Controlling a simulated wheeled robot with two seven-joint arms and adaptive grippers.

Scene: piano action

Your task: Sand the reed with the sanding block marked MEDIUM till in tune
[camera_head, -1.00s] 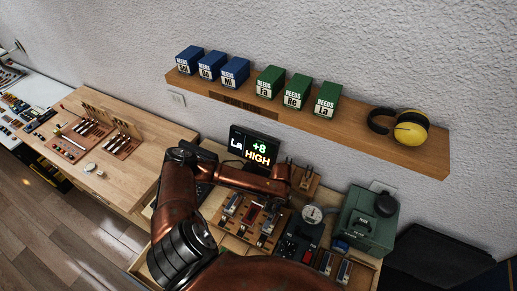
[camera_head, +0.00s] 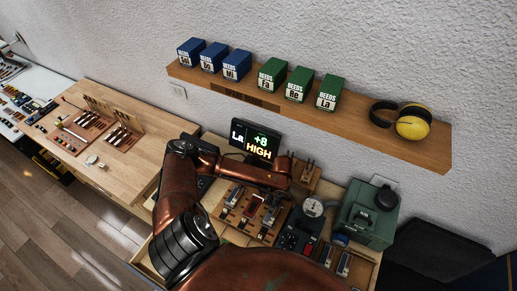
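The tuner screen (camera_head: 254,142) reads "LA +8 HIGH". A brown wooden board (camera_head: 238,214) on the bench carries small fittings, including a red piece (camera_head: 251,206). My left arm reaches over the bench from the left, and its gripper (camera_head: 277,195) is low over the right part of the board. I cannot tell whether its fingers are open, shut or holding anything. The reed is too small or hidden to make out. Small blocks (camera_head: 344,265) lie in a tray at the front right; no MEDIUM marking is readable. My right gripper is not in view.
A round dial gauge (camera_head: 313,207) and a green case (camera_head: 365,214) stand right of the board. A wooden stand (camera_head: 306,175) is behind the gripper. The wall shelf (camera_head: 300,120) holds blue and green REEDS boxes and yellow earmuffs (camera_head: 412,123). A second bench (camera_head: 130,165) extends left.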

